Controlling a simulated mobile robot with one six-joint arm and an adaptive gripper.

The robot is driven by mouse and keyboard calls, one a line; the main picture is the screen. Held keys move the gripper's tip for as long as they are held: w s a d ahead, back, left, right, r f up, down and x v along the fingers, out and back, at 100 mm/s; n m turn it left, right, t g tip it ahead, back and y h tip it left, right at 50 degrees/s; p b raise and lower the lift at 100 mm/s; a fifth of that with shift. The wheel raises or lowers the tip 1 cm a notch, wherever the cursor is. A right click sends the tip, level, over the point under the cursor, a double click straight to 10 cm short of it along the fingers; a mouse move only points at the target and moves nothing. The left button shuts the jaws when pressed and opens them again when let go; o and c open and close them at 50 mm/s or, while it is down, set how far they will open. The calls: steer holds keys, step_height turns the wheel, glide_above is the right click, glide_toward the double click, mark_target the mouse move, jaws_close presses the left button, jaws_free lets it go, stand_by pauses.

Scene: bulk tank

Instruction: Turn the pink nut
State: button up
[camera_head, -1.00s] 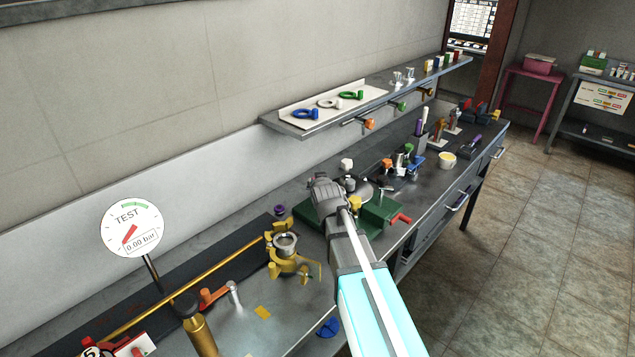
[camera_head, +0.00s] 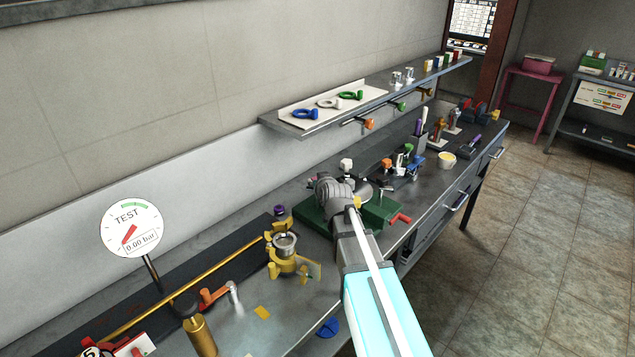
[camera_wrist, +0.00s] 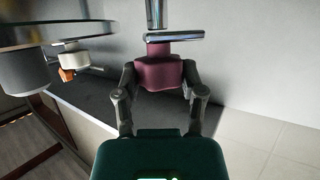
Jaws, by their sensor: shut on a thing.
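The pink nut (camera_wrist: 160,74), dark pink in this light, is between the two fingers of my gripper (camera_wrist: 160,68) in the wrist view. The fingers close on it from both sides. A shiny metal bar and stem (camera_wrist: 158,38) adjoin the nut at the top of the picture. In the head view my gripper (camera_head: 335,190) is over the green block (camera_head: 380,210) on the bench, and my wrist hides the nut there.
A yellow clamp fitting (camera_head: 287,262), a gauge (camera_head: 131,227) and an orange-handled lever (camera_head: 212,296) stand left of my arm. A red handle (camera_head: 400,218) sticks out at the block's right. A shelf (camera_head: 310,132) runs along the wall.

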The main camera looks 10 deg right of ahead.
steer(key=shift+s, duration=0.1)
steer(key=o, duration=1.2)
steer(key=shift+c, duration=0.2)
steer(key=shift+a+m+g+h, duration=0.15)
steer(key=shift+m+g+h, duration=0.15)
steer(key=shift+m+h, duration=1.75)
steer(key=shift+m+h, duration=0.25)
steer(key=shift+h, duration=0.4)
